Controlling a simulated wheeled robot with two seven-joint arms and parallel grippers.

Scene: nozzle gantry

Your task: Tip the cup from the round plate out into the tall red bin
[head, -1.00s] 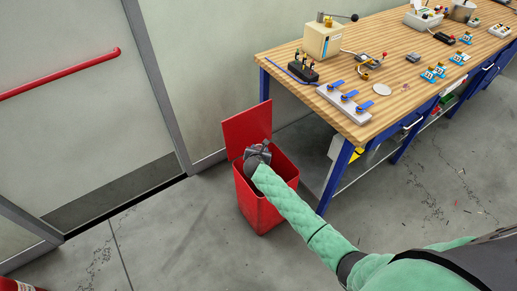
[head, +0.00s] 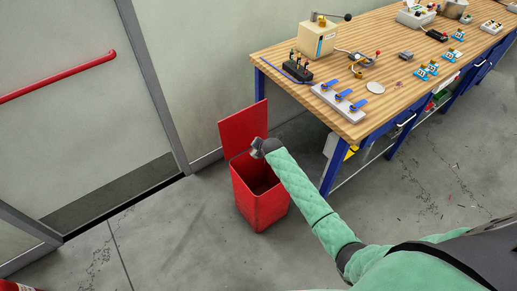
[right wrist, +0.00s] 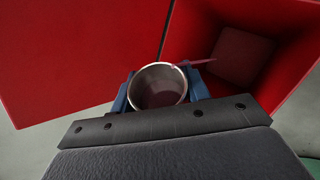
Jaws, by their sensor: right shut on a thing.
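My right gripper (head: 257,148) is shut on a metal cup (right wrist: 158,87), held between its blue fingers over the tall red bin (head: 263,212), near the raised lid. The right wrist view looks into the cup, which has a dull pinkish inside. A thin pink streak (right wrist: 192,63) runs from its rim toward the bin's opening; I cannot tell whether it is liquid. The bin's inside (right wrist: 240,55) shows beside the cup. In the head view the cup is small and hard to make out. The round plate (head: 376,88) lies bare on the workbench. My left gripper is not in view.
The bin's red lid (head: 240,125) stands open at its back. The wooden workbench (head: 300,74) with blue legs is to the right, holding a boxy device (head: 319,38) and several small fixtures. A door with a red bar (head: 60,77) is at left. The floor left of the bin is clear.

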